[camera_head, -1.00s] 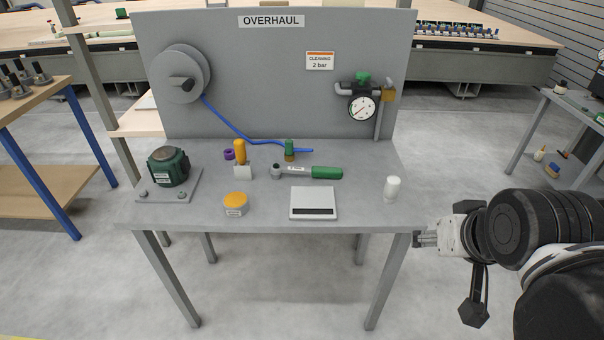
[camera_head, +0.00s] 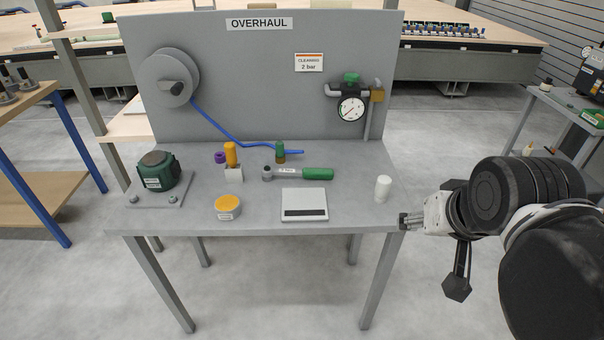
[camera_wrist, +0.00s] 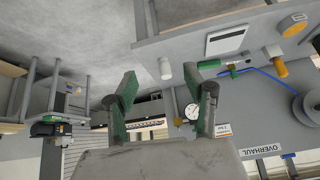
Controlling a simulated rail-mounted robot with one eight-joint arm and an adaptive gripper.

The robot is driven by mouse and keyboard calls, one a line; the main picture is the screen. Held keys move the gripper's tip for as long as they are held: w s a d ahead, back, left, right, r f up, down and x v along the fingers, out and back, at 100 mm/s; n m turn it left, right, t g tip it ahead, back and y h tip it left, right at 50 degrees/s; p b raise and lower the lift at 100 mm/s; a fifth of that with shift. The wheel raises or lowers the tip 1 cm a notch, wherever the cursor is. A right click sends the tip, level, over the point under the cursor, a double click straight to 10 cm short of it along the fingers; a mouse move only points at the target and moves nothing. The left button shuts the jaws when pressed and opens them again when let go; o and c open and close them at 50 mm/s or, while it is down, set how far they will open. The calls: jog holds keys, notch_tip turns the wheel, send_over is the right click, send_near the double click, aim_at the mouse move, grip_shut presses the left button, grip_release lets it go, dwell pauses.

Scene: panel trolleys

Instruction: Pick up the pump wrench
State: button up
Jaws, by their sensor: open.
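The wrench (camera_head: 292,173), with a green handle and a grey ratchet-like head at its left end, lies flat on the grey bench (camera_head: 355,207), behind a white-and-black scale. In the wrist view, which is upside down, its green handle (camera_wrist: 236,72) shows small beyond my right finger. My gripper (camera_head: 404,221) is beside the bench's front right corner, right of the wrench and well apart from it. In the wrist view my gripper (camera_wrist: 165,95) has its two green-grey fingers spread wide with nothing between them.
A white cup (camera_head: 383,188) stands near the bench's right edge, between my gripper and the wrench. The scale (camera_head: 304,199), yellow-lidded tin (camera_head: 228,204), green pump (camera_head: 157,172) and small green-topped brass part (camera_head: 280,152) stand around. A gauge (camera_head: 351,109) hangs on the back panel.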

jog(key=w+a+r+m+g+p, duration=0.1)
jog(key=w+a+r+m+g, duration=0.25)
jog(key=w, duration=0.65)
jog(key=m+g+p, duration=0.3)
jog(key=m, duration=1)
send_over(308, 169)
notch_tip(308, 169, down, 10)
jog(key=f, duration=0.8)
jog(key=shift+s+f, duration=0.15)
jog(key=shift+s, duration=0.15)
jog(key=shift+w+f+b, duration=0.15)
jog(key=shift+f+b, duration=0.05)
jog(key=shift+f, duration=1.1)
jog(key=shift+w+f+b, duration=0.1)
jog(key=shift+f+b, duration=0.05)
jog(key=shift+f, duration=1.15)
jog(key=shift+c, duration=0.5)
grip_shut()
